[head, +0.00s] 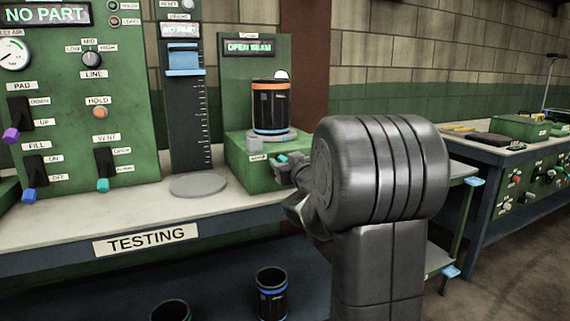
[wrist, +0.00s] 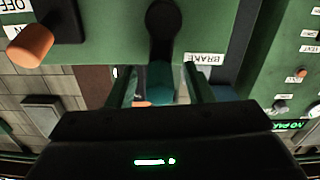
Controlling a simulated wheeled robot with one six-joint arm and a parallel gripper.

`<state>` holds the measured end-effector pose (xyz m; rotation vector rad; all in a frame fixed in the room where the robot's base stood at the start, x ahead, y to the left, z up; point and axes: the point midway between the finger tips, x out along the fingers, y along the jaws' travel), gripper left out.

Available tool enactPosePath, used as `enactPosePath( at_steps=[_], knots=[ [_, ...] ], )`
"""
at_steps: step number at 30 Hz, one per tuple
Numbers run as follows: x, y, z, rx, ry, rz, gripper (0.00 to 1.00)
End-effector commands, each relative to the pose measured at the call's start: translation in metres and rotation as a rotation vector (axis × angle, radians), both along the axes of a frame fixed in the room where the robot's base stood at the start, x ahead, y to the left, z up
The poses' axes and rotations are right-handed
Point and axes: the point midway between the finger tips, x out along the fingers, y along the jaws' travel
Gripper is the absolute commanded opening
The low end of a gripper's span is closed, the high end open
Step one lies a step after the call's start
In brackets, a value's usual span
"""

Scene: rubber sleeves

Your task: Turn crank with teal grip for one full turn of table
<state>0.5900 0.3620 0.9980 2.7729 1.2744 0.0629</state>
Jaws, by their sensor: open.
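The crank is a black arm with a teal grip (wrist: 160,82), on the front of a green box (head: 243,170). In the wrist view its hub (wrist: 163,18) is at the top, and the grip lies between the two fingers of my open gripper (wrist: 163,88). In the head view my gripper (head: 292,178) is at the box's front right, and my wrist hides most of it; only a bit of teal shows there. The grey round table (head: 262,143) is on the box.
A black switch with an orange knob (wrist: 30,45) and a BRAKE label (wrist: 204,59) are close to the crank. The panel behind reads OPEN BEAM (head: 248,48). A grey height gauge (head: 184,100) stands left. Two black sleeves, one with a blue band (head: 271,295), are below the bench.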

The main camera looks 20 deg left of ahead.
Motion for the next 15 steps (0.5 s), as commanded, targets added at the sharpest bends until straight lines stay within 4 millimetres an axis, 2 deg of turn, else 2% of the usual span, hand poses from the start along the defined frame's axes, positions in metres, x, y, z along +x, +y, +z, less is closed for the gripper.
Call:
enactPosePath(
  at_steps=[8,12,15],
  knots=[
    [0.0009,0.001,-0.0001,-0.001,0.001,0.0,0.47],
    [0.0008,0.0008,-0.0001,-0.001,0.001,0.0,0.19],
    [0.0007,0.0007,0.0,0.0,0.0,0.0,0.04]
  ],
)
